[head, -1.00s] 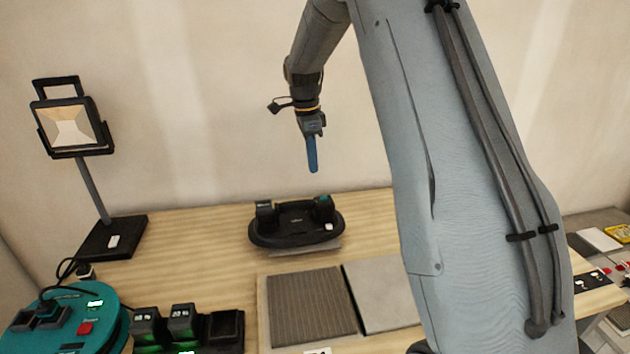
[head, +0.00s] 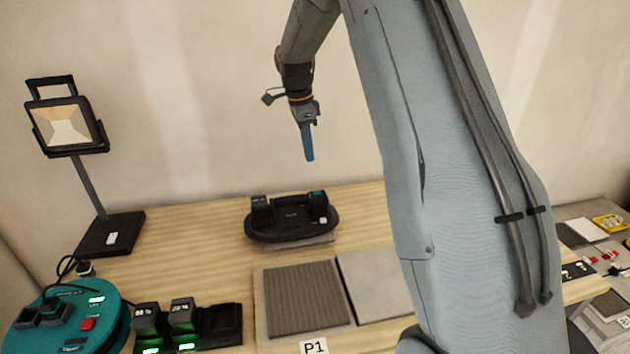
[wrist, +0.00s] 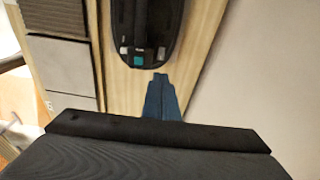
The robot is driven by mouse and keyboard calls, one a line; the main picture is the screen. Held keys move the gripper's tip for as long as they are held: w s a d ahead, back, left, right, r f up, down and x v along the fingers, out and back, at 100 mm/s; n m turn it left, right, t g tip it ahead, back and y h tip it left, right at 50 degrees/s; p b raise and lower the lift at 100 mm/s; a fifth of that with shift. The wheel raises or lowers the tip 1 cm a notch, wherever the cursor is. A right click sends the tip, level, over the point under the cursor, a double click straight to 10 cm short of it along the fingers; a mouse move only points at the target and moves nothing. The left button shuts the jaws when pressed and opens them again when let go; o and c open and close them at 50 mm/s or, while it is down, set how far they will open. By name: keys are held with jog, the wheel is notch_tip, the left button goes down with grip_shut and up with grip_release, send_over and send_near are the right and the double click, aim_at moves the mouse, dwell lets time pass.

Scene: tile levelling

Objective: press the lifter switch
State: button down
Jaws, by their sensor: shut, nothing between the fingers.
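The lifter (head: 270,234), a black oval device with two upright handle blocks, sits on the wooden table near the wall. A small pale patch (head: 323,220) and a teal patch (head: 318,194) show on its right end; I cannot tell which is the switch. In the wrist view the lifter (wrist: 148,20) is at the top, with a teal patch (wrist: 139,59) at its near end. My gripper (head: 309,157) is shut and empty, its blue fingers pointing down above the lifter, apart from it.
A grey ribbed tile (head: 305,300) and a plain grey tile (head: 375,285) lie in front of the lifter. A work lamp (head: 68,125), a teal round charger (head: 105,318) and black batteries (head: 182,317) stand at left. The wall is close behind.

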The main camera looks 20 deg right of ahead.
aim_at(311, 191)
jog(key=shift+f, duration=0.1)
jog(key=f+p, duration=0.1)
jog(key=f, duration=0.3)
jog(key=d+f+p, duration=0.1)
jog(key=f+p, duration=0.1)
jog(key=f, duration=0.3)
jog(key=d+f+p, duration=0.1)
jog(key=f+p, duration=0.1)
jog(key=f, duration=0.2)
jog(key=shift+s+f, duration=0.15)
jog(key=shift+f, duration=0.25)
jog(key=shift+f, duration=0.15)
jog(key=shift+d+y, duration=0.15)
jog(key=shift+y, duration=0.15)
jog(key=shift+a, duration=0.9)
notch_tip(311, 191, up, 14)
jog(key=a+b, duration=0.2)
jog(key=b, duration=0.1)
jog(key=shift+w, duration=0.2)
jog(key=shift+s, duration=0.1)
